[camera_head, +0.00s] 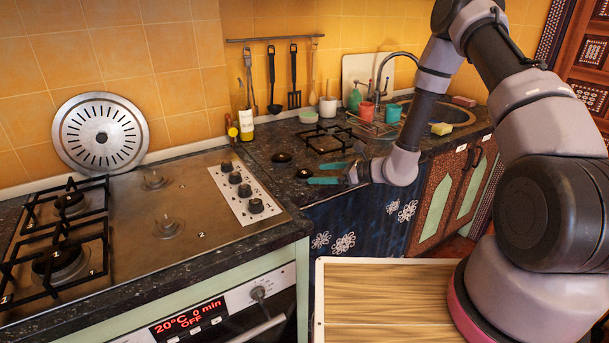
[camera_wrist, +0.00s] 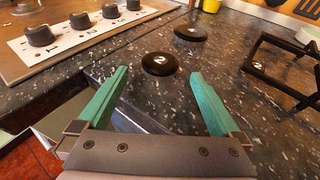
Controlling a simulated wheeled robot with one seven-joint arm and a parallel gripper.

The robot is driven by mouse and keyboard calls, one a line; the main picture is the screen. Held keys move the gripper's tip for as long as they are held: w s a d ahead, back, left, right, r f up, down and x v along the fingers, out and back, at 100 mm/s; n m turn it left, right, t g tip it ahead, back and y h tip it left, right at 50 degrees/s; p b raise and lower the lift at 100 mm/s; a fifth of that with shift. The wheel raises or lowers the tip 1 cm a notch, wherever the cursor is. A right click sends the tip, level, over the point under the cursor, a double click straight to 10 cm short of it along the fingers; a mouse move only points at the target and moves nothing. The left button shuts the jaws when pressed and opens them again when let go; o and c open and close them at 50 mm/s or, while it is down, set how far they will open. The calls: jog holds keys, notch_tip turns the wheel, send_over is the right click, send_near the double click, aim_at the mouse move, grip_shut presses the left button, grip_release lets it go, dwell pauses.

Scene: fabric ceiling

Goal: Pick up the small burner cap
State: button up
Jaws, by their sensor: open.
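Two round black burner caps lie flat on the dark speckled countertop. The nearer cap (camera_wrist: 160,64), marked 2, lies just beyond and between my fingertips in the wrist view; it also shows in the head view (camera_head: 305,173). The other cap (camera_wrist: 190,33) lies farther off and slightly right, and shows in the head view (camera_head: 281,157). The nearer one looks slightly smaller in the head view, though the difference is slight. My gripper (camera_wrist: 158,78) has its teal fingers spread and empty, low over the counter; it also shows in the head view (camera_head: 316,174).
A black pan grate (camera_head: 328,139) stands on the counter behind the caps. The hob (camera_head: 150,205) with its knobs (camera_head: 245,188) is at the left. Mugs, a sink and a yellow sponge (camera_head: 442,129) are farther right. Bare counter surrounds the caps.

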aim_at(307, 173)
jog(key=x, duration=0.5)
jog(key=c, duration=1.3)
jog(key=shift+r, duration=0.15)
jog(key=shift+c, duration=0.2)
